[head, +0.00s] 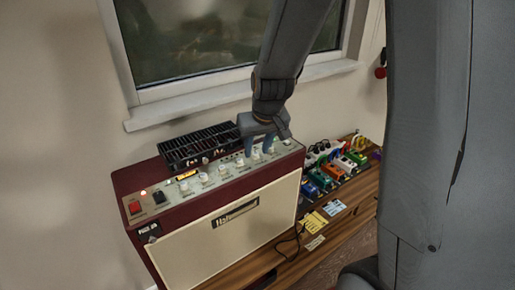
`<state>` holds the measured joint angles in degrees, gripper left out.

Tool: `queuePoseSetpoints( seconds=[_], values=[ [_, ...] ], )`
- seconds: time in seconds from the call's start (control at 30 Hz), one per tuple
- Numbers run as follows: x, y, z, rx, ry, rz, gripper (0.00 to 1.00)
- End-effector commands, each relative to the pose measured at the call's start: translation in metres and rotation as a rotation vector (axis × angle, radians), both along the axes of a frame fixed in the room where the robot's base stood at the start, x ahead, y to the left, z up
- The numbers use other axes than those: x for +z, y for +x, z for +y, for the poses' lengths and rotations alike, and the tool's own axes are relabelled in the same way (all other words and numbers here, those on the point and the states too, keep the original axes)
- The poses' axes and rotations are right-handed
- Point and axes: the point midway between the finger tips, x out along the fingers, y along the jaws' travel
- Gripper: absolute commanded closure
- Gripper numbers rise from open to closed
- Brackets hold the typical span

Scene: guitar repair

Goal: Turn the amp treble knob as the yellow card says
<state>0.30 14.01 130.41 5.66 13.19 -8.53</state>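The amp (225,227) is a dark red cabinet with a cream front cloth. Its sloping top panel (211,186) carries a row of pale knobs, including one (204,179) left of my gripper; their labels are too small to read. My gripper (259,150) points down over the right part of the row. Its two fingers look apart, with a knob (256,154) showing between or just below them; I cannot tell whether they touch it. The yellow card (314,221) lies on the wooden bench right of the amp, its writing unreadable from here.
A black vented unit (200,146) sits on the amp behind the knobs. Several coloured pedals (327,174) with cables stand to the right. A blue card (334,207) and a pale card (314,243) lie near the yellow one. A window sill (200,105) is behind.

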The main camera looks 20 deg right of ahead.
Motion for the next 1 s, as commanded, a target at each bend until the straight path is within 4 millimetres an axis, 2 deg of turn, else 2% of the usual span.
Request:
queuePoseSetpoints(
  seconds=[0.2,0.47,0.67,1.0],
  values=[
    [-0.0085,0.0035,0.0003,0.000,0.000,0.000,0.65],
    [-0.0091,0.0037,0.0002,0.000,0.000,-0.001,0.65],
    [-0.0090,0.0035,0.0003,0.000,0.000,0.000,0.99],
    [-0.0098,0.0042,-0.0001,0.018,0.000,-0.002,1.00]
  ],
)
